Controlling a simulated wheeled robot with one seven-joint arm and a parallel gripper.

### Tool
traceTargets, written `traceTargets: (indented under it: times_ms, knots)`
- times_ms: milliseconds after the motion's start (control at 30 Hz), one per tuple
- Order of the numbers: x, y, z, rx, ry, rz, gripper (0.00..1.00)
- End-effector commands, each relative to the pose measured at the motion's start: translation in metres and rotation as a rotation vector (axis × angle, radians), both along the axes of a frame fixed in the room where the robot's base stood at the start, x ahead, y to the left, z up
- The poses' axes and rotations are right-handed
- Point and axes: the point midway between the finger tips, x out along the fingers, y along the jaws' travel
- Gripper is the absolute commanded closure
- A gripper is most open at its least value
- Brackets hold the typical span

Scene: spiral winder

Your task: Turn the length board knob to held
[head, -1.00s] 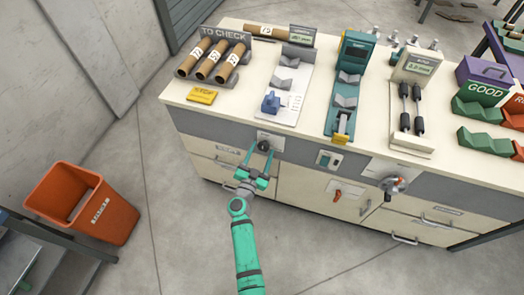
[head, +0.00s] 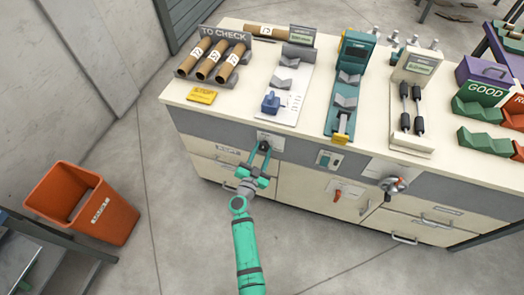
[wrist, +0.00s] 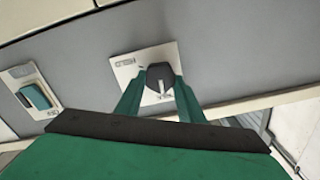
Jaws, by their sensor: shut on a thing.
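The length board knob (head: 264,146) is a small dark round knob on a pale plate on the bench front, below the board with the blue stop. In the wrist view the knob (wrist: 159,74) sits on its plate (wrist: 126,70), with "HELD" lettering to one side. A white mark on the knob points toward the bottom of that picture. My gripper (head: 262,151) is shut on the knob, one finger on each side. In the wrist view the green fingers converge on it, and their tips are partly hidden behind it.
A teal rocker switch (wrist: 34,95) on its own plate is beside the knob plate. A red handle (head: 337,195) and a round crank (head: 393,186) stick out farther right. Drawers lie below. An orange bin (head: 88,202) stands on the floor at left.

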Motion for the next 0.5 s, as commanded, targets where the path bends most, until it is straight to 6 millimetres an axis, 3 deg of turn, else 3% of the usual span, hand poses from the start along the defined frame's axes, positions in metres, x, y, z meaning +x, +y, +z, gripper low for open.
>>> traceTargets:
  times_ms: [500]
  knots:
    - [-0.0007, -0.0008, -0.0013, 0.403, -0.131, 0.001, 0.88]
